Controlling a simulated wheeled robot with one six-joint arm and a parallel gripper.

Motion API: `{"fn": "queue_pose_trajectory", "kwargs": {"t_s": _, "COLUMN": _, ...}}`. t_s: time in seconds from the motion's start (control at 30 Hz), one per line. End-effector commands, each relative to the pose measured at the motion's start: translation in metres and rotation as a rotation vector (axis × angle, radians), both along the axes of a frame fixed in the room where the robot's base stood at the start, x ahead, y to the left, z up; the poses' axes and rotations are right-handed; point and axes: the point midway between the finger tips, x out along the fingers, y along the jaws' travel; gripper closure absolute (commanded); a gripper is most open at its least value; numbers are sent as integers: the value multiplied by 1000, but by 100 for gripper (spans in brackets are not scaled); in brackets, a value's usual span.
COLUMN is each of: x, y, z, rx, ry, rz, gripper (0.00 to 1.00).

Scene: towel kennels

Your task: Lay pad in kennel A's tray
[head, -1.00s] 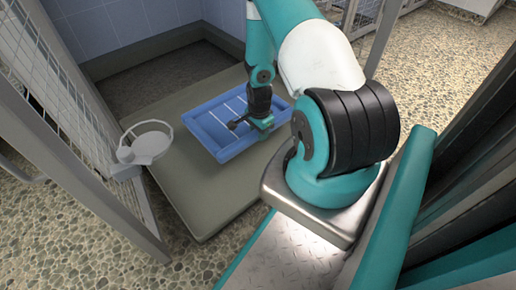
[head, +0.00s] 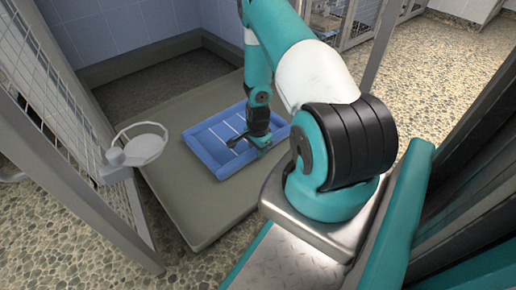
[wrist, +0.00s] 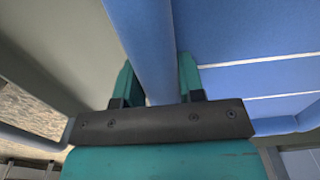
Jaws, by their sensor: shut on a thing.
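The pad (head: 232,162) is blue with a raised padded rim and thin white stripes. In the head view it is over the right part of the grey-green kennel tray (head: 200,210), roughly level. I cannot tell whether it touches the tray. My gripper (head: 262,143) is at the pad's right-hand near side. In the wrist view, my gripper (wrist: 158,85) has its teal fingers on both sides of the pad's rim (wrist: 150,45) and is shut on it. The striped middle of the pad fills the right of that view.
A mesh gate (head: 60,120) with a round pale bowl holder (head: 140,148) stands at the left of the tray. A tiled wall (head: 120,30) closes the back. The left and near parts of the tray are bare. Pebbled floor (head: 80,245) lies around it.

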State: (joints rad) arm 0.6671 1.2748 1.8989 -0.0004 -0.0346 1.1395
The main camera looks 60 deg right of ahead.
Motion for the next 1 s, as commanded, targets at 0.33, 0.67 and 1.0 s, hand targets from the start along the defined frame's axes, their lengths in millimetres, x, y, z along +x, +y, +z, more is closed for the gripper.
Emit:
{"fn": "queue_pose_trajectory", "kwargs": {"t_s": 0.33, "x": 0, "y": 0, "z": -5, "rx": 0, "ry": 0, "rz": 0, "gripper": 46}}
{"fn": "queue_pose_trajectory", "kwargs": {"t_s": 0.67, "x": 0, "y": 0, "z": -3, "rx": 0, "ry": 0, "rz": 0, "gripper": 38}}
{"fn": "queue_pose_trajectory", "kwargs": {"t_s": 1.0, "x": 0, "y": 0, "z": 61, "rx": 0, "ry": 0, "rz": 0, "gripper": 38}}
